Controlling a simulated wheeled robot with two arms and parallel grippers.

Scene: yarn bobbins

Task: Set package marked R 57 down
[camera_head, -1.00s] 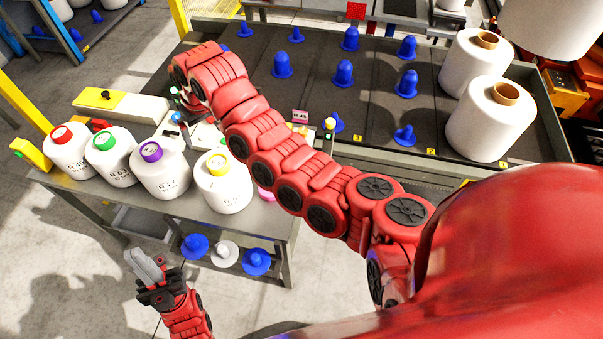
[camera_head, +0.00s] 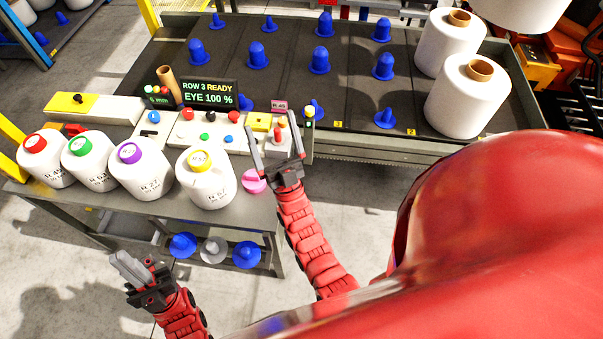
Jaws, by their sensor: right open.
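The white package with the yellow cap (camera_head: 206,182) stands upright on the grey table (camera_head: 262,206), the rightmost of the row. Its small print seems to be R 57, but I cannot read it surely. My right gripper (camera_head: 273,132) is open and empty, to the right of this package and apart from it, with its fingers over the panel's right end. My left gripper (camera_head: 132,268) is low at the left, in front of the table. Its fingers look close together, but their gap is unclear.
Red-capped (camera_head: 45,162), green-capped (camera_head: 89,162) and purple-capped (camera_head: 145,174) packages stand to the left. A pink knob (camera_head: 253,181) is beside the yellow-capped package. A display (camera_head: 208,93) and button panel (camera_head: 205,135) stand behind. White bobbins (camera_head: 468,95) stand at the back right.

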